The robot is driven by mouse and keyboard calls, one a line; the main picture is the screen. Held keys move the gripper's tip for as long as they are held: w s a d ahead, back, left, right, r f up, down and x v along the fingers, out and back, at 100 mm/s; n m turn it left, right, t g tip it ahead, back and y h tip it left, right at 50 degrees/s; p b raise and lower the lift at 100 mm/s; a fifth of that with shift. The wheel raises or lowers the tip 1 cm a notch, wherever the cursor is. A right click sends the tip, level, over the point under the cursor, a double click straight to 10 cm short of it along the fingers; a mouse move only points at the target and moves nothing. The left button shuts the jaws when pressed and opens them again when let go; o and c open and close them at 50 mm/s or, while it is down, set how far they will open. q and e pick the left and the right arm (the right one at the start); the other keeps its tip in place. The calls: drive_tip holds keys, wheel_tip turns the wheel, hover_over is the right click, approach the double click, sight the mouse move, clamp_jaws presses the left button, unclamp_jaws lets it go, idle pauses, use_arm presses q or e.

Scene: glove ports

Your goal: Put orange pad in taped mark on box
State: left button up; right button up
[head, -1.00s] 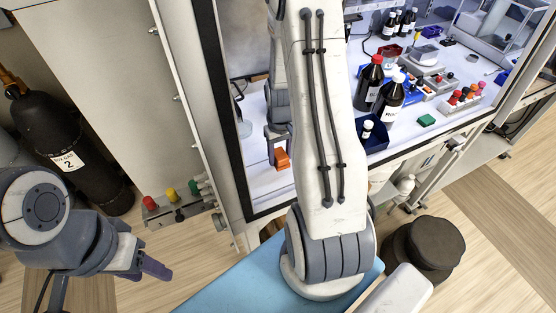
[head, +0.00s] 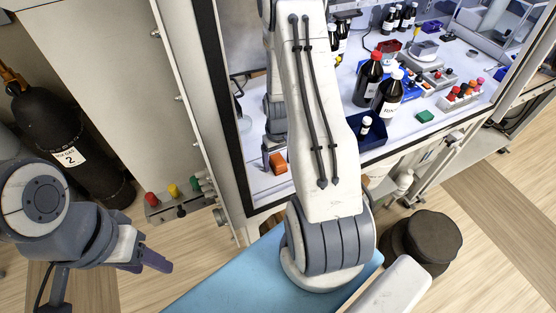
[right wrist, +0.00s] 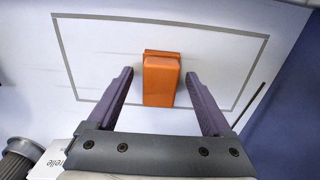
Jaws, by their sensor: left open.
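The orange pad (head: 278,162) lies on the white floor inside the glove box, near its left front corner. In the right wrist view the pad (right wrist: 161,80) sits within the grey taped rectangle (right wrist: 160,20), with its near end about at the near tape line. My right gripper (right wrist: 160,95) is open, one finger on each side of the pad, with a small gap on both sides. In the head view my right arm hides much of the floor around it. My left gripper (head: 152,264) is open and empty, outside the box at the lower left.
The box's front frame (head: 228,110) is close to my right arm. A gas cylinder (head: 65,140) and a valve panel (head: 178,205) are at left.

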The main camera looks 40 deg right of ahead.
sight(278, 159)
drive_tip(key=shift+r, duration=0.4)
wheel_tip(278, 159, up, 12)
drive_tip(key=b, duration=0.3)
drive_tip(key=shift+f, duration=0.2)
idle(0.4)
